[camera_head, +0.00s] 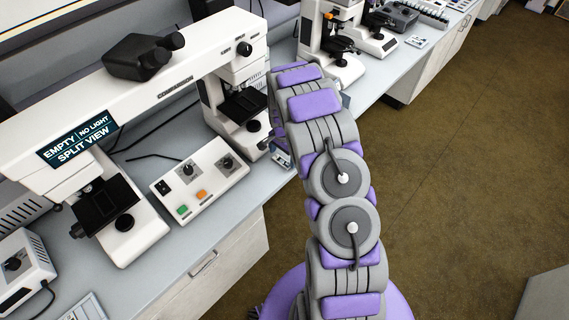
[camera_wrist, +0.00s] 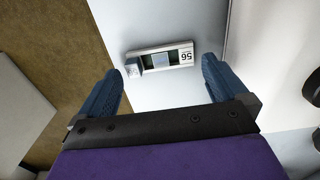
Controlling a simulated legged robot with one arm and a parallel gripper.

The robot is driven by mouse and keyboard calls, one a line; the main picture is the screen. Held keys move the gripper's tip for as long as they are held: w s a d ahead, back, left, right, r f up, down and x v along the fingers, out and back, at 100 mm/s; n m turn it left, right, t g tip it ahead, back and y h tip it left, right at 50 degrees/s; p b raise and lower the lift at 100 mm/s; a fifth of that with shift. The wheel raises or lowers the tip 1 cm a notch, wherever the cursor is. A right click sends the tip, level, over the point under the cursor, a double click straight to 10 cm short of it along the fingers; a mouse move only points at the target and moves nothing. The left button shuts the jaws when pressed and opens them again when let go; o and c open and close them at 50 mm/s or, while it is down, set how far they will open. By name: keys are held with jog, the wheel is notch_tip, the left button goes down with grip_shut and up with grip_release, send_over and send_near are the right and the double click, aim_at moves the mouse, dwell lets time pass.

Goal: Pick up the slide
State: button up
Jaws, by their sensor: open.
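The slide (camera_wrist: 160,58) lies on the pale counter in the wrist view. It is a small pale strip with a dark greenish window in its middle, a printed "56" at its right end and a small light block at its left end. My gripper (camera_wrist: 160,68) is open, with its two blue fingers on either side of the slide and a visible gap to each end. The fingers appear apart from the slide; their height above it is hard to judge. In the head view my arm hides most of the gripper.
A white comparison microscope (camera_head: 190,88) spans the counter, its sign reading "EMPTY / NO LIGHT / SPLIT VIEW". A control box (camera_head: 200,180) with knobs stands between its stands. Another microscope (camera_head: 335,45) stands farther back. The brown floor (camera_head: 470,130) right of the counter is open.

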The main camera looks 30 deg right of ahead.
jog(key=shift+a+f, duration=0.1)
jog(key=shift+f, duration=0.6)
jog(key=shift+a+f, duration=0.15)
jog(key=shift+f, duration=0.05)
jog(key=shift+a+r, duration=0.1)
jog(key=shift+a, duration=0.1)
jog(key=shift+d, duration=0.3)
jog(key=c, duration=0.7)
jog(key=shift+a, duration=0.1)
jog(key=shift+c, duration=1.1)
